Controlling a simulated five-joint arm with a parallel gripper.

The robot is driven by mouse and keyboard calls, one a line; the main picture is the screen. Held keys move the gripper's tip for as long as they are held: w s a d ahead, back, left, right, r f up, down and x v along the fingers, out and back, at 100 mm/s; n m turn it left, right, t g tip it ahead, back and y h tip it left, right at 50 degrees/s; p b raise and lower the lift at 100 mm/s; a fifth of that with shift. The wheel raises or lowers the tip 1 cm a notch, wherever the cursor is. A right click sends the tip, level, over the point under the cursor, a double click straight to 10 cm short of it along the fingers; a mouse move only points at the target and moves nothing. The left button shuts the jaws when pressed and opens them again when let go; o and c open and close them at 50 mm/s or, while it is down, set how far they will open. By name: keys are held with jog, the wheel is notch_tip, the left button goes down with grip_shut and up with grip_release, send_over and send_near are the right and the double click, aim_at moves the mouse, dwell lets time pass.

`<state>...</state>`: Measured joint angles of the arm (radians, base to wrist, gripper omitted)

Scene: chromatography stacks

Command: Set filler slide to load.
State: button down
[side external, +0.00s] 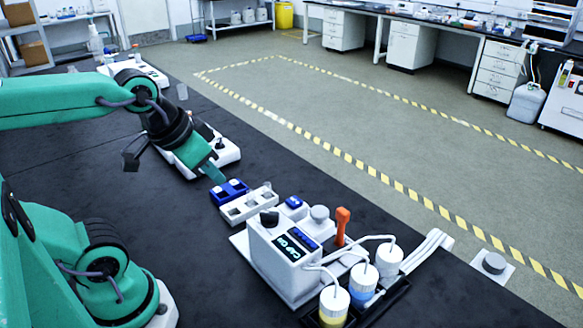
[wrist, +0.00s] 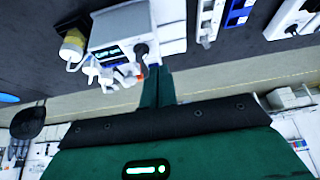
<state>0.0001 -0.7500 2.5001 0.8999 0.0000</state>
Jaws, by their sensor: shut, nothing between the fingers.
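The white bench unit (side external: 283,255) with a dark display and a black knob stands on the black bench in the side view. I cannot tell which part is the filler slide. The unit also shows at the top left of the wrist view (wrist: 128,22). My gripper (side external: 217,176) is shut and empty, pointing down close to the blue rack, apart from the unit. Its shut fingers show in the wrist view (wrist: 157,86).
A blue rack (side external: 230,191) and a white rack (side external: 248,205) lie between my gripper and the unit. Bottles with tubes (side external: 335,303) stand at the unit's front right. Another white device (side external: 226,156) sits behind my gripper. The bench left of the racks is clear.

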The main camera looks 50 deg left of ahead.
jog(key=c, duration=1.1)
grip_release()
jog(key=shift+w+r, duration=0.15)
jog(key=shift+w, duration=0.1)
jog(key=g, duration=0.5)
send_over(343, 210)
jog(key=f, duration=0.6)
jog(key=shift+s+a+f, duration=0.15)
jog(key=shift+s+f, duration=0.15)
jog(key=shift+f, duration=0.05)
jog(key=shift+w+d+f+g, duration=0.2)
jog(key=shift+w+f+g, duration=0.05)
jog(key=shift+f+g, duration=0.05)
jog(key=shift+f, duration=0.1)
jog(key=shift+f, duration=3.8)
